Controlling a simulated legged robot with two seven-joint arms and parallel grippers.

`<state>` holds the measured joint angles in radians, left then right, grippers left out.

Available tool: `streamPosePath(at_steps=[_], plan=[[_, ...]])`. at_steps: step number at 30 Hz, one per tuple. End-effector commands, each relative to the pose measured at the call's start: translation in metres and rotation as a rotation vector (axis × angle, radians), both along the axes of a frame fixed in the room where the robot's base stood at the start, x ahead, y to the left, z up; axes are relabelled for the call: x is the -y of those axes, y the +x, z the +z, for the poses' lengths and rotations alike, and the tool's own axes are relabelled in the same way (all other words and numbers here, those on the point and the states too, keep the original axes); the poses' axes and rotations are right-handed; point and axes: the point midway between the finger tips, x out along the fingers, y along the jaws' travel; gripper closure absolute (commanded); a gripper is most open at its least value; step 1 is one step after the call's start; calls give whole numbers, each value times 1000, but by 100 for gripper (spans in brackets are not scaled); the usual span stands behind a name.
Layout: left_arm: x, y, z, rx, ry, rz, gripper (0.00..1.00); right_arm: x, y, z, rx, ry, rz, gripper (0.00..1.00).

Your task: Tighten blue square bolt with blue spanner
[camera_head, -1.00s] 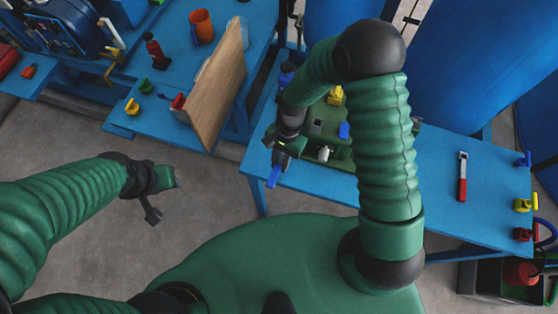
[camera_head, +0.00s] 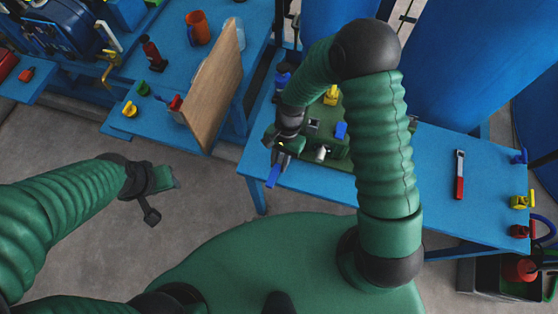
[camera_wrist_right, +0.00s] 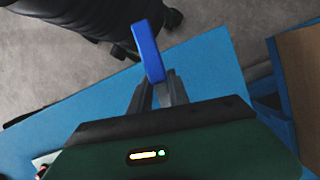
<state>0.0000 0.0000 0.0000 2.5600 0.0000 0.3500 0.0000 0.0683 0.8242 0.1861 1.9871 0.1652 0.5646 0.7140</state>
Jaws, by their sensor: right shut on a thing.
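A blue spanner (camera_head: 273,176) is in my right gripper (camera_head: 281,160), beyond the front left edge of the blue table. In the right wrist view the blue spanner (camera_wrist_right: 148,50) stands out from between the two grey fingers (camera_wrist_right: 157,88), which are shut on it. A blue piece (camera_head: 341,130) stands on the green fixture, to the right of the right gripper; I cannot tell whether it is the square bolt. My left gripper (camera_head: 152,196) hangs over the floor at left, away from the table; its finger state is unclear.
The green fixture (camera_head: 337,168) also bears a yellow piece (camera_head: 331,95); my right arm hides part of it. A wooden board (camera_head: 213,90) stands upright at left. The table between is largely clear.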

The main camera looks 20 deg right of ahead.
Motion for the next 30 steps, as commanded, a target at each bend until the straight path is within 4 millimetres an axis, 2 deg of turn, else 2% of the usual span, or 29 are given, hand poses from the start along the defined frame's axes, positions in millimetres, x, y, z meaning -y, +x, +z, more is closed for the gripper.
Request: streamPosePath(at_steps=[29,30], plan=[[0,0,-14,0,0,0,57,0,-1,-24,-3,0,1,100],[0,0,-14,0,0,0,57,0,-1,-24,-3,0,1,77]])
